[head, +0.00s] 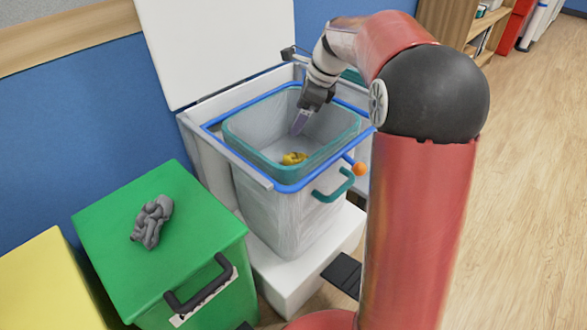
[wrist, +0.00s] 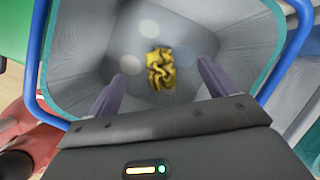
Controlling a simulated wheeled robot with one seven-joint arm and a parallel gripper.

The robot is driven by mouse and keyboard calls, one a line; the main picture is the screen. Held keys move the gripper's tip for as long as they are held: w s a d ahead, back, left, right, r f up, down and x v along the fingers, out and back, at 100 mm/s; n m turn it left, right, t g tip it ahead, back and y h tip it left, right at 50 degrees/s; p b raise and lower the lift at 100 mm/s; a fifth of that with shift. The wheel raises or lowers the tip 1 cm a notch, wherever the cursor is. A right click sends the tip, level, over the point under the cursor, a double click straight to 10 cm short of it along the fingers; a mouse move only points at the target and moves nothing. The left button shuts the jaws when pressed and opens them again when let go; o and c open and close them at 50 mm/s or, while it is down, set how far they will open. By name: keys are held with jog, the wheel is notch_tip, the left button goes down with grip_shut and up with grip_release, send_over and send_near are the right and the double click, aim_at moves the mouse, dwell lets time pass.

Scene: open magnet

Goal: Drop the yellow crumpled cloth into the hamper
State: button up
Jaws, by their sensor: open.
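The yellow crumpled cloth (head: 293,158) lies inside the hamper (head: 290,205), a grey-white bin with a teal rim held in a blue frame. In the wrist view the cloth (wrist: 160,68) rests low in the bin, apart from my fingers. My gripper (head: 301,121) is over the bin's opening, pointing down into it. In the wrist view my gripper (wrist: 160,90) has its two fingers spread wide with nothing between them. The hamper's inner wall (wrist: 240,35) surrounds the cloth.
A white lid (head: 215,45) stands raised behind the hamper. A green bin (head: 190,235) with a grey crumpled cloth (head: 152,222) on its closed top is at left, beside a yellow bin (head: 45,285). Wooden floor (head: 525,190) is clear at right.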

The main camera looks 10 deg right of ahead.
jog(key=p+v, duration=0.1)
jog(key=v, duration=0.6)
jog(key=shift+r, duration=0.4)
jog(key=shift+s+d, duration=0.1)
jog(key=shift+s, duration=0.05)
